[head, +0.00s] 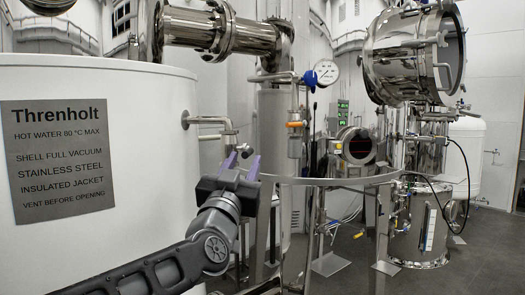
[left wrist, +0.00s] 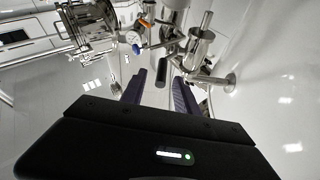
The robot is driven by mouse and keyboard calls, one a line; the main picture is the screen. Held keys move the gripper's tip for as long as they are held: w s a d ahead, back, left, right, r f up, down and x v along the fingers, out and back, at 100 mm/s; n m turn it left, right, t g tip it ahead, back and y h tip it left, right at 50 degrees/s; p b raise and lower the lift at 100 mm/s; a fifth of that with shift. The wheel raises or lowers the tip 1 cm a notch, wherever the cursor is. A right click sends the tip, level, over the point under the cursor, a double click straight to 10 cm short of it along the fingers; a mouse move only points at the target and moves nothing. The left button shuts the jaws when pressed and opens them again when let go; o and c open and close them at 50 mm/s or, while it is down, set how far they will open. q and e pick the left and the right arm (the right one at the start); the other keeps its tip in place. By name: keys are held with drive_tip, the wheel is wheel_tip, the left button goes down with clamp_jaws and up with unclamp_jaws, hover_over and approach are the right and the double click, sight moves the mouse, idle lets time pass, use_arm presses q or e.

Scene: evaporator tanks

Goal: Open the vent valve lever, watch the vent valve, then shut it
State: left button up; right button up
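The vent valve (head: 229,138) is a small steel valve on pipework coming out of the side of the white tank. It also shows in the left wrist view (left wrist: 199,45). What looks like its lever, with a dark grip (left wrist: 162,73), reaches toward my left gripper (left wrist: 158,92). In the head view my left gripper (head: 240,165) is just below the valve, its purple fingers pointing up. The fingers are apart, and the dark grip appears between or just beyond their tips. I cannot tell whether they touch it. My right gripper is not in view.
The white tank (head: 100,215) with a Threnholt plate (head: 60,155) fills the left. An orange handle (head: 294,124), a blue handle (head: 310,78) and a round gauge (head: 325,72) are to the right. A steel ring rail (head: 330,182) runs close beside my gripper.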

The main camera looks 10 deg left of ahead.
sight(230, 148)
use_arm(q)
drive_tip(key=shift+p+x, duration=1.6)
drive_tip(key=shift+x, duration=2.4)
drive_tip(key=shift+a+f, duration=0.15)
drive_tip(key=shift+c, duration=0.4)
clamp_jaws()
drive_tip(key=shift+f, duration=0.15)
